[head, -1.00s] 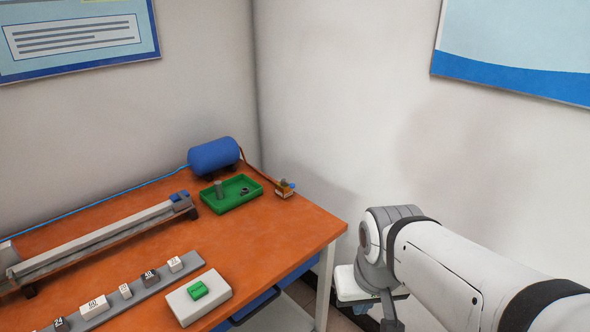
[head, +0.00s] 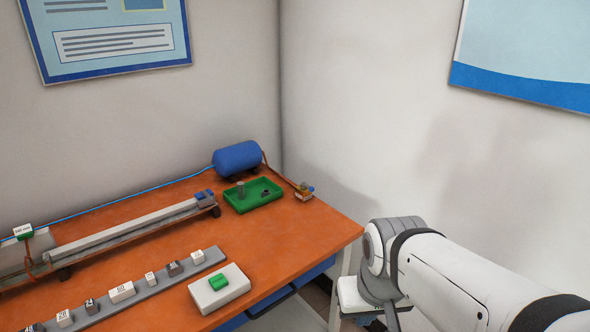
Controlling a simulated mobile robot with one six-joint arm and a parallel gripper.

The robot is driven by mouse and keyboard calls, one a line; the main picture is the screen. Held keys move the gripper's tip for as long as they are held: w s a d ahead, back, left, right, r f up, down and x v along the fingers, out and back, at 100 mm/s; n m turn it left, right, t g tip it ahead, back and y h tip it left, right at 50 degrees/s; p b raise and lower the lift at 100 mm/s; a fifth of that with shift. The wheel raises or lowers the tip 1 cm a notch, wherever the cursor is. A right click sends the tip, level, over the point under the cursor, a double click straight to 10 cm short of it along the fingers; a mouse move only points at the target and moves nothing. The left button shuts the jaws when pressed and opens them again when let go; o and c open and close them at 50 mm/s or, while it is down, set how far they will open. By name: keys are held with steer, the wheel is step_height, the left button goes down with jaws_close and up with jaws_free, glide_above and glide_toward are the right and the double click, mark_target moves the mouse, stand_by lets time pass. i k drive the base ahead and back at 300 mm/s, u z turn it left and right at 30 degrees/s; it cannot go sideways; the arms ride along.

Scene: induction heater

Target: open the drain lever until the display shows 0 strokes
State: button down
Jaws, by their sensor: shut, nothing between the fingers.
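My arm fills the lower right, off the table's right edge. My gripper's fingers do not show.
A long grey rail (head: 125,229) runs along the table (head: 165,255). Several labelled blocks sit on a grey strip (head: 195,269). A pale box with a green button (head: 219,290) is at the front.

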mark_target(304, 186)
steer(key=i, duration=0.85)
steer(key=z, duration=0.05)
